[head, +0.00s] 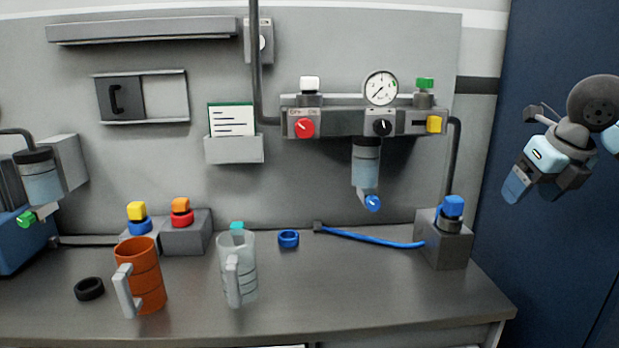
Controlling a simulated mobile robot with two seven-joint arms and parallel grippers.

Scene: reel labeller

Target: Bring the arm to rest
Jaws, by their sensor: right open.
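My right arm comes in from the right edge in the head view. Its gripper (538,165) is open and empty. It hangs in the air in front of the dark blue panel, right of the bench and above its top. It looks apart from everything on the bench and the wall. My left gripper is not in view.
The grey bench (350,290) holds an orange mug (148,275), a clear jug (240,270), a black ring (89,289), a blue ring (288,239) and a grey block (445,240) with a blue hose (370,238). A gauge unit (345,120) is on the wall. The bench's front right is clear.

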